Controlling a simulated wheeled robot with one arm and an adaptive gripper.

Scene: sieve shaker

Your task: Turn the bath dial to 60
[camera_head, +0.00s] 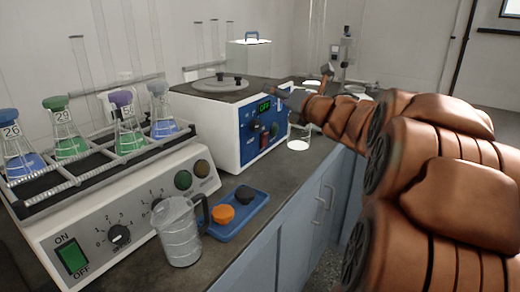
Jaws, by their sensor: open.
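The bath (212,122) is a white box with a blue front panel (247,150), standing on the bench in the middle of the head view. A small green-lit display (264,107) is on the panel; its reading is too small to make out. Below it are small dark and reddish controls. A dark round knob (273,130) is probably the bath dial; its setting is not legible. My gripper (288,95) is at the panel's upper right edge, close in front of it. It is open, with nothing seen between its fingers. I cannot tell whether it touches the panel.
A shaker (150,215) with several stoppered flasks stands at left. A clear jug (179,235) and a blue tray (240,222) with orange and black stoppers are in front.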

